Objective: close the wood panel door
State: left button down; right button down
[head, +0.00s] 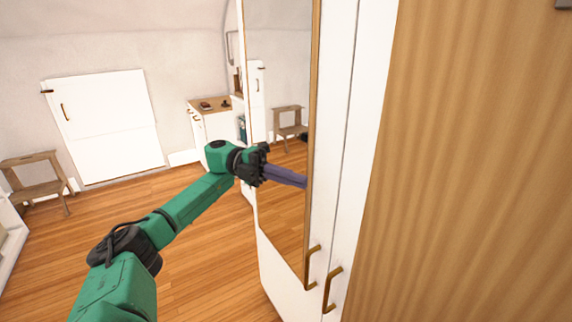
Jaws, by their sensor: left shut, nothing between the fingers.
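A large wood panel (480,170) with vertical grain fills the right side of the head view, very close to me. It stands upright beside the white wardrobe; its far right edge is out of frame, so I cannot tell how far open it stands. My left gripper (264,160) is shut and empty, in front of the wardrobe's mirror (282,215), well to the left of the panel. A bluish-purple shape in the mirror next to the gripper looks like a reflection. My right gripper is not in view.
The white wardrobe door (338,120) has brass handles (332,290) low down. A small cabinet (212,125), a white wall hatch (110,125) and a wooden step stool (38,185) stand farther back. The wooden floor (205,270) between is clear.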

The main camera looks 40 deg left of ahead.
pick_arm(q)
jog(key=w+a, duration=0.3)
jog(key=a, duration=0.2)
jog(key=shift+w+a+r, duration=0.15)
jog(key=shift+a, duration=0.25)
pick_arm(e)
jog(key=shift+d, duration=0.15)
